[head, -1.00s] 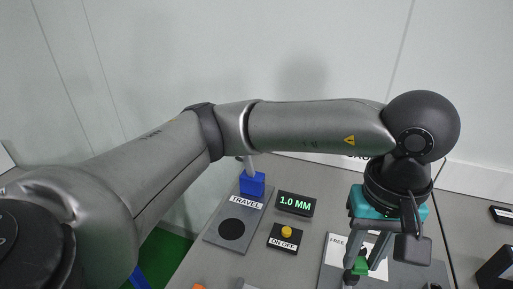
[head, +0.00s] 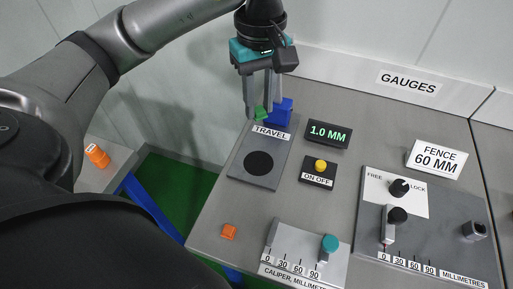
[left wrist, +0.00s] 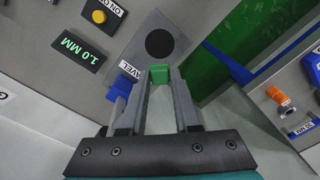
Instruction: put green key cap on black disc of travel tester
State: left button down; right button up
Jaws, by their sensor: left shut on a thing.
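My left gripper (head: 262,112) is shut on the green key cap (head: 261,113), holding it above the back end of the travel tester. The cap also shows between the fingertips in the left wrist view (left wrist: 160,75). The travel tester (head: 282,160) is a grey plate with a TRAVEL label and a blue block (head: 284,112) at its back. Its black disc (head: 258,163) is bare, and in the left wrist view the disc (left wrist: 159,43) lies beyond the cap, apart from it. My right gripper is not in view.
A display reading 1.0 MM (head: 328,134) and a yellow ON OFF button (head: 320,164) stand right of the tester. An orange cap (head: 229,232) lies in front. The caliper (head: 305,262) and fence gauge (head: 440,225) fill the front and right.

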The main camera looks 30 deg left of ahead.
aim_at(259, 109)
pick_arm(q)
notch_tip(259, 109, down, 16)
jog(key=shift+r+b, duration=0.15)
jog(key=shift+b, duration=0.95)
jog(key=shift+f, duration=0.25)
jog(key=c, duration=0.6)
grip_release()
jog(key=shift+r, duration=0.1)
jog(key=shift+c, duration=0.2)
jog(key=shift+r, duration=0.1)
jog(key=shift+r, duration=0.35)
notch_tip(259, 109, up, 12)
jog(key=shift+f+p, duration=0.25)
jog(key=shift+p, duration=0.65)
